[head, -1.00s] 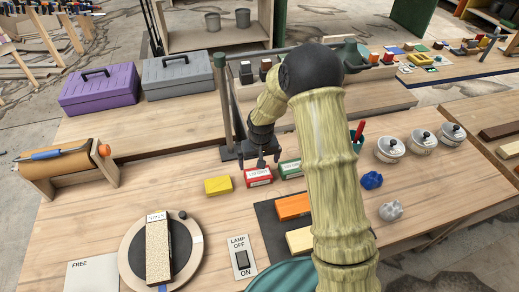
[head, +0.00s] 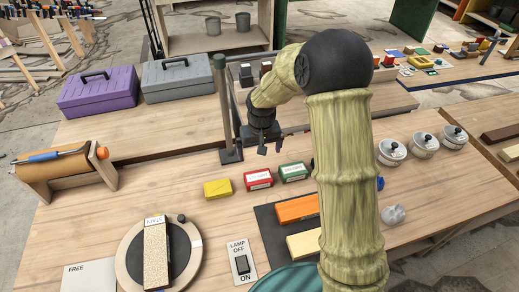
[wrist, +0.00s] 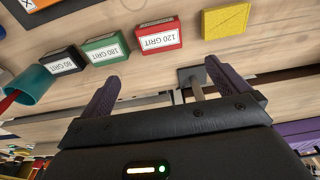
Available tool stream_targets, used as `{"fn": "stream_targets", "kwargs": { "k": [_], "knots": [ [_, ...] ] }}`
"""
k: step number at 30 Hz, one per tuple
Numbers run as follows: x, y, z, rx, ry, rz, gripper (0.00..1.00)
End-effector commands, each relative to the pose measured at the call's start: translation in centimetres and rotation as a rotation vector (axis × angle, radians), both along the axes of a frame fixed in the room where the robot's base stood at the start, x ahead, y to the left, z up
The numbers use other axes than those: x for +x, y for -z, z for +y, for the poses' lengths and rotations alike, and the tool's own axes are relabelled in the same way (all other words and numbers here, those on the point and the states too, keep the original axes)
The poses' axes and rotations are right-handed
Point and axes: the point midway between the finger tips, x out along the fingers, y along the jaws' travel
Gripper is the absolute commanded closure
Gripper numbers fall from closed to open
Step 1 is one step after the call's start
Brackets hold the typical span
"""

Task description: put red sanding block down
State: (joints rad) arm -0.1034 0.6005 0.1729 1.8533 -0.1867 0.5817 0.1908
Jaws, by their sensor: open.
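The red sanding block (head: 258,180), labelled 120 GRIT, rests on the wooden bench between a yellow block (head: 217,188) and a green block (head: 293,172). In the wrist view the red block (wrist: 158,38) stands clear of both fingers, with the green block (wrist: 104,50) beside it and the yellow block (wrist: 226,20) at the other side. My gripper (head: 270,148) is above and behind the red block, apart from it. In the wrist view my gripper (wrist: 168,95) has its fingers spread with nothing between them.
A metal post (head: 224,105) stands just left of my gripper. Purple (head: 98,90) and grey (head: 178,77) toolboxes sit behind. A turntable (head: 190,255), a lamp switch plate (head: 241,261) and a dark mat (head: 268,226) lie in front. Lidded pots (head: 424,145) stand right.

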Motion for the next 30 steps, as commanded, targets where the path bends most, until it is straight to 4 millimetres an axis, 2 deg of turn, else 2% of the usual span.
{"fn": "stream_targets", "kwargs": {
  "k": [5,8,11,18,24,27,30],
  "knots": [
    [-0.2,-0.2,-0.2,0.0,0.002,-0.002,0.0],
    [-1.3,-1.0,-1.2,-0.003,0.012,-0.01,0.0],
    [-3.4,-2.4,-2.9,-0.006,0.031,-0.023,0.0],
    [-11.6,-5.7,-7.9,-0.005,0.109,-0.067,0.0],
    [-18.2,-6.7,-10.7,0.007,0.178,-0.103,0.0],
    [-19.8,-6.8,-11.2,0.01,0.198,-0.11,0.0],
    [-20.3,-6.7,-11.4,0.012,0.202,-0.112,0.0]
  ]
}}
